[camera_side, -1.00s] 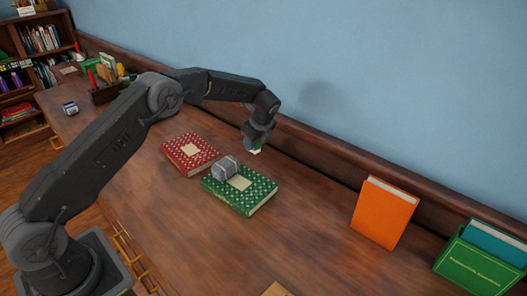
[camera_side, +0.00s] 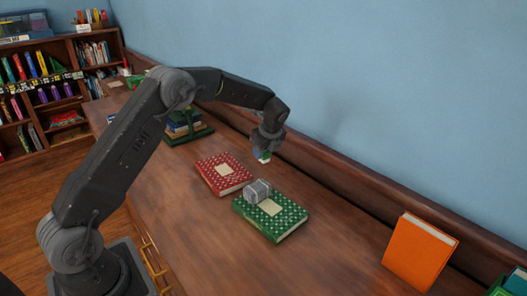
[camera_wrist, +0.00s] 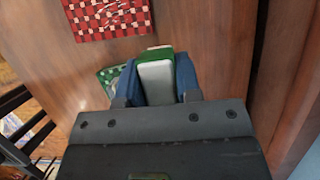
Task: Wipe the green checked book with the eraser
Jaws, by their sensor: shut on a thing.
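The green checked book (camera_side: 285,225) lies flat on the desk with a pale label on its cover. A grey block (camera_side: 257,190) rests on it and covers part of its upper left. My gripper (camera_side: 263,157) is above the desk behind the green and red books, shut on a white and green eraser (camera_side: 265,157). In the wrist view the eraser (camera_wrist: 155,79) sits between two dark blue fingers. There the green checked book (camera_wrist: 108,74) shows only as a corner, the rest hidden behind my gripper.
A red patterned book (camera_side: 223,173) lies left of the green one and also shows in the wrist view (camera_wrist: 108,16). An orange book (camera_side: 420,250) stands at right. Books in a green holder (camera_side: 187,130) stand at the back left.

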